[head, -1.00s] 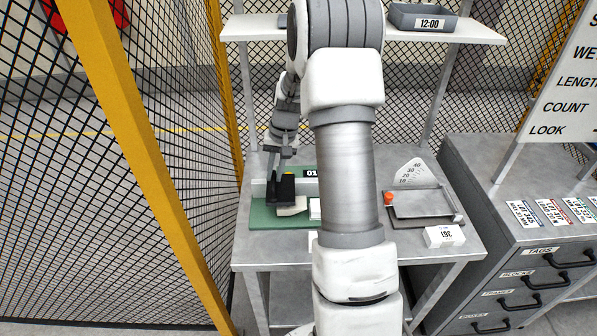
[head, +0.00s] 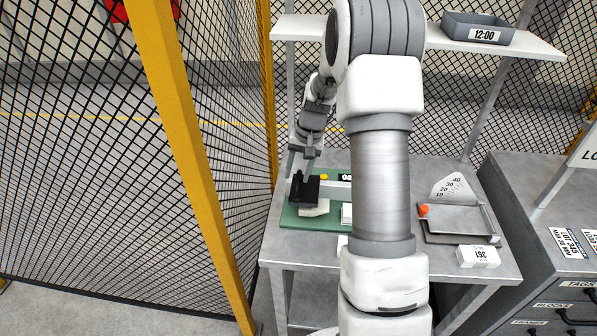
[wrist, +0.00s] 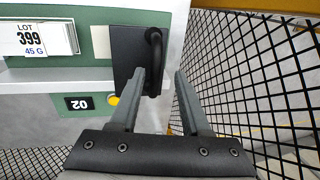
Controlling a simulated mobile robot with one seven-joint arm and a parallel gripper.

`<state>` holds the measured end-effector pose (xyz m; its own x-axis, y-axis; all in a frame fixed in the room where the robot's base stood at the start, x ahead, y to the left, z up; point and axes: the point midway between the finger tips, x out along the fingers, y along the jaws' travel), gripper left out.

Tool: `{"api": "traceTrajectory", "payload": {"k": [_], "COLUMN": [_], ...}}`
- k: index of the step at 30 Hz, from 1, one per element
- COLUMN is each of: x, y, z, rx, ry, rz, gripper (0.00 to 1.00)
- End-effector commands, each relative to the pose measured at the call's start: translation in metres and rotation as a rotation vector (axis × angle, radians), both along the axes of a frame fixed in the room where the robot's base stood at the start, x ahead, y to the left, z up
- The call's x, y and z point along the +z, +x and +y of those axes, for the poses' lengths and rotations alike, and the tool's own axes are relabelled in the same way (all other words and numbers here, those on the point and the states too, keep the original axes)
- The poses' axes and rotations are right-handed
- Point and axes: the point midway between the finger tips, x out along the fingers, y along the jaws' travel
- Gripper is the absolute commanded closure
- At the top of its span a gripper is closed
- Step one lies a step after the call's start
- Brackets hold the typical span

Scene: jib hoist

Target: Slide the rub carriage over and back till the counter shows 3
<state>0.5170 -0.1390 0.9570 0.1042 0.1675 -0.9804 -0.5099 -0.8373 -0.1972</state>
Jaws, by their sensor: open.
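The black rub carriage (head: 305,190) stands at the left end of the green-based rub tester (head: 290,222), over a pale block (head: 314,208). In the wrist view the carriage (wrist: 126,55) carries a black bar handle (wrist: 155,50). My gripper (wrist: 167,75) is open. The handle lies between its fingertips, closer to the left finger; I cannot tell whether they touch. The counter (wrist: 78,102) appears upside down in the wrist view and reads 02; in the head view (head: 345,177) my arm partly hides it. A yellow button (wrist: 113,100) sits beside it.
A mesh fence with a yellow post (head: 185,130) stands close on the left. A tray-like device with a dial (head: 455,212) and a white box (head: 478,256) are on the right of the bench. A LOT 399 card (wrist: 40,38) lies on the tester. A shelf (head: 530,46) hangs above.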

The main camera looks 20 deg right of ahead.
Motion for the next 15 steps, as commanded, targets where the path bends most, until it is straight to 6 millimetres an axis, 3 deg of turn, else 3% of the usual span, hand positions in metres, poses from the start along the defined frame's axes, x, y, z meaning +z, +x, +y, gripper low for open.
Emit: {"api": "traceTrajectory", "payload": {"k": [4, 8, 15], "x": [0.003, 0.018, 0.074], "y": [-0.001, -0.002, -0.007], "z": [-0.001, -0.004, -0.013], "rx": [-0.001, -0.002, -0.001], "ry": [-0.001, -0.002, -0.003], "rz": [0.001, -0.002, -0.004], "gripper": [0.53, 0.53, 0.53]}}
